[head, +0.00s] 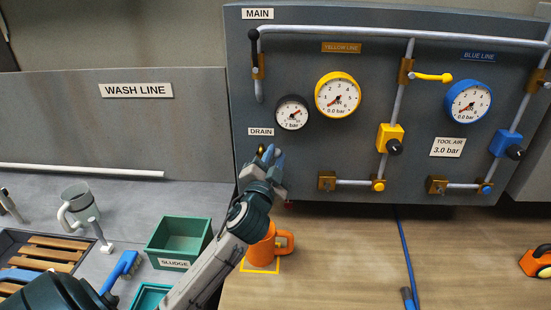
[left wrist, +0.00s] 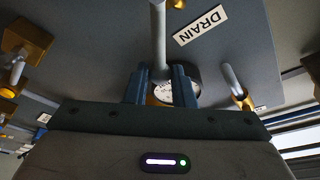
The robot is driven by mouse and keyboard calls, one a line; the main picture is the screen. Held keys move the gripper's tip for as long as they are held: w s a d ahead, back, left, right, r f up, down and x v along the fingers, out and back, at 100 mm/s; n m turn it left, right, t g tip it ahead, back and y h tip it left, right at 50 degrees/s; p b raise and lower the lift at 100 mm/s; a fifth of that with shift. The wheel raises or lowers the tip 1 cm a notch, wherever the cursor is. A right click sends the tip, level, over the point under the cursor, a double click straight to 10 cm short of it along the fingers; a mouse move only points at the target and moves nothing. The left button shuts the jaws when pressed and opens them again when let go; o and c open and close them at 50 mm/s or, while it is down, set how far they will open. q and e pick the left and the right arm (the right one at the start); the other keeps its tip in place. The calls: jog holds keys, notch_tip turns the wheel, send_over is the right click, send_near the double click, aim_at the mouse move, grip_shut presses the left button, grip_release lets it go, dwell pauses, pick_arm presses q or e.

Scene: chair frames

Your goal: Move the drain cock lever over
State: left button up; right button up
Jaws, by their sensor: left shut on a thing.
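The grey panel (head: 300,160) carries a white DRAIN label (head: 261,132), which also shows tilted in the left wrist view (left wrist: 201,25). My left gripper (head: 270,157) is just below this label, against the lower left of the panel. It is shut on the drain cock lever, which is mostly hidden by the fingers; a small yellowish part shows beside them. In the left wrist view the blue fingers (left wrist: 163,88) stand on both sides of a grey rod's end. A round pale face shows between them. My right gripper is not in view.
An orange mug (head: 259,252) stands on a yellow-outlined square below my left arm. A green SLUDGE bin (head: 180,237), a blue brush (head: 121,268) and a grey mug (head: 77,207) are at left. Gauges, pipes and valves cover the panel. The wooden bench (head: 340,260) has clear room.

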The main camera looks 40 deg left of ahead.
pick_arm(q)
jog(key=shift+s+a+r, duration=0.25)
jog(key=shift+a+r, duration=0.05)
jog(key=shift+a, duration=0.15)
jog(key=shift+s+a+r, duration=0.25)
jog(key=shift+a, duration=0.15)
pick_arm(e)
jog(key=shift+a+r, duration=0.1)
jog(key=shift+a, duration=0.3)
